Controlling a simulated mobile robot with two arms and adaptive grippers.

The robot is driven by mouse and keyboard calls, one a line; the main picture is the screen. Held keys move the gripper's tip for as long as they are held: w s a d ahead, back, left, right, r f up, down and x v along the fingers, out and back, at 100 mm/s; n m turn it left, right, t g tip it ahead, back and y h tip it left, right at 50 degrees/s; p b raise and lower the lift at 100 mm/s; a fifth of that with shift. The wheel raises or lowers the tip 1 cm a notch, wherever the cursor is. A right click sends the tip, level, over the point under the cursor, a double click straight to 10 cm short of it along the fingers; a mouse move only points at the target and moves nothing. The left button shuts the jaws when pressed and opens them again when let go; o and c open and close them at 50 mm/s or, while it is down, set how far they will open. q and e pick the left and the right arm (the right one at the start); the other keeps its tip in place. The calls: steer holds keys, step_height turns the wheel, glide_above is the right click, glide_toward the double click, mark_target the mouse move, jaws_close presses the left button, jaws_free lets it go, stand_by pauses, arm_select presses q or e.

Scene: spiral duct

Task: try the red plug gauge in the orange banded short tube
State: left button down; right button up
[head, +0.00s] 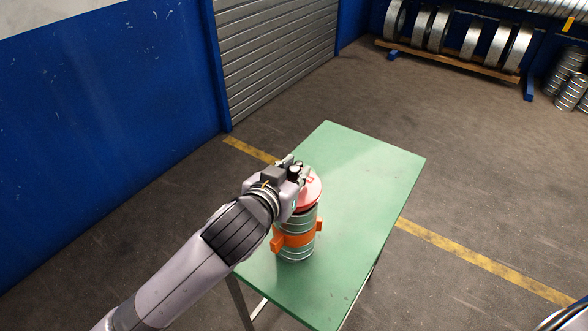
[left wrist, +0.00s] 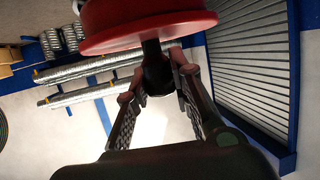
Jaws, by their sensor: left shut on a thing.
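The red plug gauge (head: 314,193) is a round red disc at the top end of the short tube in the head view. In the left wrist view the gauge (left wrist: 150,28) shows large at the top, with a dark handle between the fingers. My left gripper (head: 298,172) is shut on that handle; its fingers also show in the wrist view (left wrist: 157,82). The ribbed metal short tube (head: 297,253) stands upright on the table, with an orange band (head: 296,238) and side lugs. Whether the gauge is inside the tube's mouth or just above it, I cannot tell. My right gripper is not in view.
The green table (head: 372,175) is bare behind and to the right of the tube. A blue wall (head: 100,130) and a grey shutter (head: 275,50) stand to the left and back. A rack of metal rings (head: 455,38) is far off at the back right.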

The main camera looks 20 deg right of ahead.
arm_select(q)
steer(key=shift+p, duration=0.35)
stand_by(0.7)
steer(key=shift+f, duration=0.2)
stand_by(0.6)
steer(key=c, duration=1.3)
jaws_free()
steer(key=shift+f, duration=0.15)
steer(key=v, duration=1.2)
steer(key=shift+a, duration=0.1)
